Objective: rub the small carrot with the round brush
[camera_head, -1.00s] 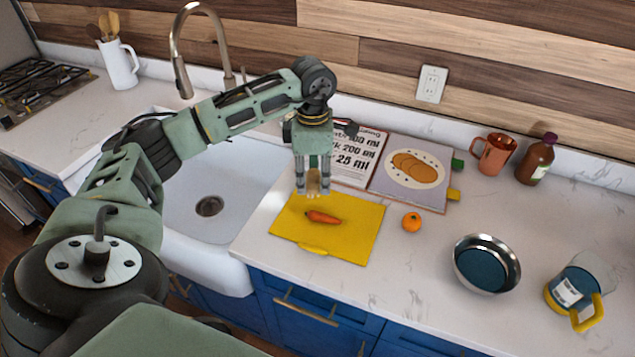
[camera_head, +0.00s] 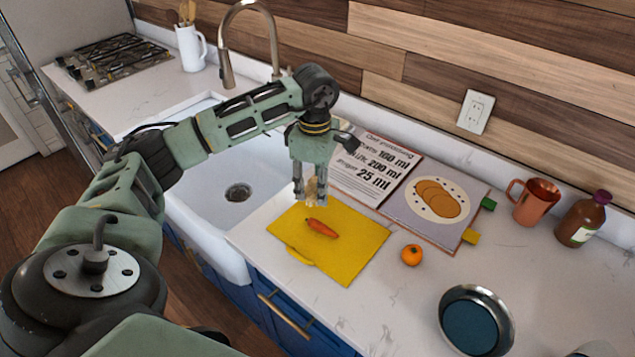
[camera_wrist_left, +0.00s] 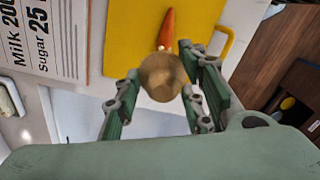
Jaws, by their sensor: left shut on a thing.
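The small orange carrot (camera_head: 322,228) lies on the yellow cutting board (camera_head: 350,262). It also shows in the left wrist view (camera_wrist_left: 166,28), partly hidden behind the brush. My left gripper (camera_head: 310,200) is shut on the round brush (camera_head: 314,189), a pale tan round thing seen from above in the left wrist view (camera_wrist_left: 161,77). The gripper points down, near the board's far left edge, just behind the carrot in the head view. I cannot tell whether the brush touches the carrot or the board. My right gripper is not in view.
An open cookbook (camera_head: 437,198) lies behind the board. An orange fruit (camera_head: 412,255) sits right of it, with a metal bowl (camera_head: 474,322) farther right. A copper mug (camera_head: 535,202) and a brown bottle (camera_head: 583,220) stand at the back. The sink (camera_head: 215,205) is left.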

